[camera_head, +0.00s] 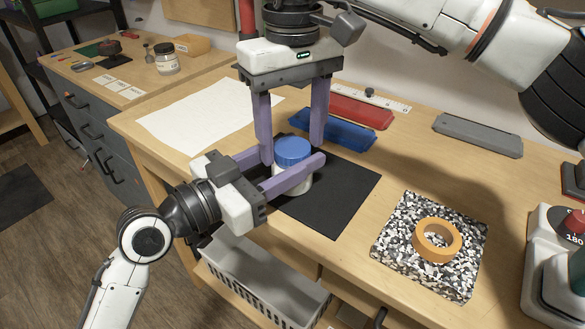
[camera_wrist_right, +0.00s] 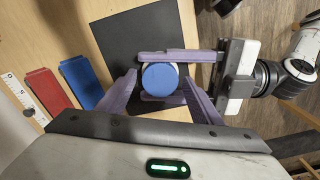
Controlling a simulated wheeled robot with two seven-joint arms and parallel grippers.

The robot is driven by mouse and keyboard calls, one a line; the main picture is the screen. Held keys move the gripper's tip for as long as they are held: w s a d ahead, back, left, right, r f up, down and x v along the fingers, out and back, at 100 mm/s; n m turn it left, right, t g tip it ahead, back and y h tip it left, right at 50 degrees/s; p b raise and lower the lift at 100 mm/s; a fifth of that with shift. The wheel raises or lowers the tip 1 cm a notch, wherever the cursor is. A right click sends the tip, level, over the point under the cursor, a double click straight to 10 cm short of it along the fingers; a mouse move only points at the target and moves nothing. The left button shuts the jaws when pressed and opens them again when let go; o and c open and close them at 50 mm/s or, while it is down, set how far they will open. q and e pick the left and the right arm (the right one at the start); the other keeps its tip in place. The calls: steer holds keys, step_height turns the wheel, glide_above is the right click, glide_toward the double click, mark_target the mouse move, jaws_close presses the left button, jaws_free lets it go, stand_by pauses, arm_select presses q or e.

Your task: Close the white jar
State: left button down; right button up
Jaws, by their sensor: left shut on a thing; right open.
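The white jar (camera_head: 305,182) stands upright on a black mat (camera_head: 345,190), with a blue lid (camera_head: 292,150) on its top. In the right wrist view the blue lid (camera_wrist_right: 160,76) shows from above as a round disc. I cannot tell how tightly the lid sits. My left gripper (camera_head: 296,170) comes in from the left and is shut on the jar's body, one purple finger on each side. My right gripper (camera_head: 290,140) points down from above, open, its fingers apart on either side of the lid and not touching it. The jar's lower part is partly hidden by the left fingers.
Blue (camera_head: 335,130) and red (camera_head: 360,110) trays lie behind the jar, a grey tray (camera_head: 478,135) to the right. A tape roll (camera_head: 437,240) sits on a speckled mat (camera_head: 400,250). White paper (camera_head: 190,120) covers the table's left. A grey basket (camera_head: 262,280) is below the front edge.

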steer(key=shift+f, duration=0.1)
steer(key=shift+c, duration=0.2)
steer(key=c, duration=1.1)
steer(key=m, duration=0.3)
steer(key=o, duration=1.2)
steer(key=shift+r, duration=2.35)
steer(key=shift+c, duration=0.3)
